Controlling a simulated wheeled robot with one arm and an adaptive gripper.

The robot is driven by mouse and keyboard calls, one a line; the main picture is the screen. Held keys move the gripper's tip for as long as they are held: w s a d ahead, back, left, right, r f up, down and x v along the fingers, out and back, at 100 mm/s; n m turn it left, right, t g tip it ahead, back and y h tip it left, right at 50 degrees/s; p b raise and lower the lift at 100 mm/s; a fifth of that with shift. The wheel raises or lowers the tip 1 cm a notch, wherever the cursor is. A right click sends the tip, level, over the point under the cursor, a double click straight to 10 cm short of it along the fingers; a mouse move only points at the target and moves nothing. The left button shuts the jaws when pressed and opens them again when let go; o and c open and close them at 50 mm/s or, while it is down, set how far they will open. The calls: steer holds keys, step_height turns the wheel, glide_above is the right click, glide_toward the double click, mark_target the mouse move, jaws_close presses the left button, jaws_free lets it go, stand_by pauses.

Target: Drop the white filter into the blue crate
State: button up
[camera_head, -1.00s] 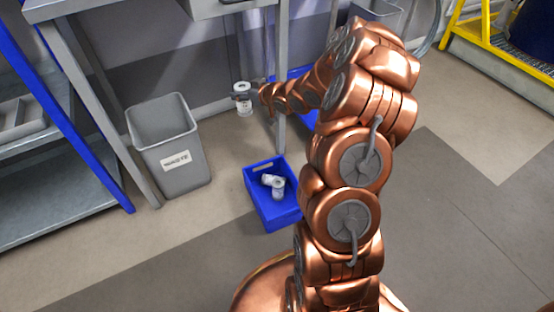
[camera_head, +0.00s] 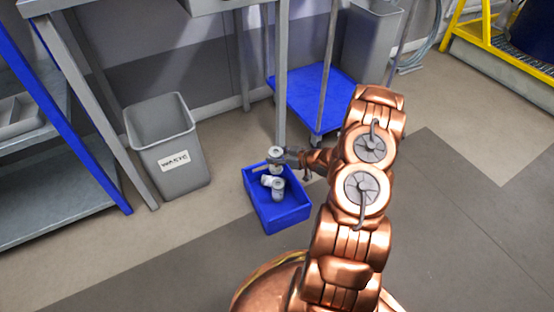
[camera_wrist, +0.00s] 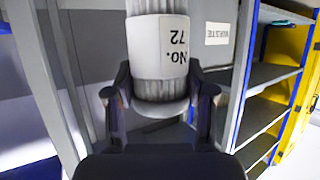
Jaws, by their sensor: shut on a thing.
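The white filter (camera_wrist: 158,50) is held upright in my gripper (camera_wrist: 160,100) in the wrist view, with a label reading "No. 72" upside down. In the head view my gripper (camera_head: 284,156) is at the back edge of the blue crate (camera_head: 283,217), with the filter (camera_head: 275,154) between its fingers. The crate stands on the floor. Several white cylinders (camera_head: 276,187) like the filter lie inside it. The filter appears over the crate's back part; its exact height above the crate is hard to tell.
A grey waste bin (camera_head: 170,150) with a label stands left of the crate. A blue platform cart (camera_head: 318,98) is behind it. A metal table leg (camera_head: 281,80) rises just behind the crate. Shelving with a blue post (camera_head: 75,120) is at left. The floor in front is clear.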

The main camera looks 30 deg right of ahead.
mark_target(281, 169)
steer(key=shift+s+f, duration=0.35)
steer(key=shift+f, duration=0.15)
step_height(281, 169, down, 6)
steer(key=b, duration=0.4)
steer(key=shift+b, duration=0.35)
steer(key=shift+a, duration=0.1)
steer(key=shift+r, duration=0.1)
steer(key=o, duration=1.3)
steer(key=shift+c, duration=0.2)
steer(key=shift+s, duration=0.1)
steer(key=v, duration=1.2)
steer(key=shift+w+r, duration=0.15)
steer(key=shift+w, duration=0.05)
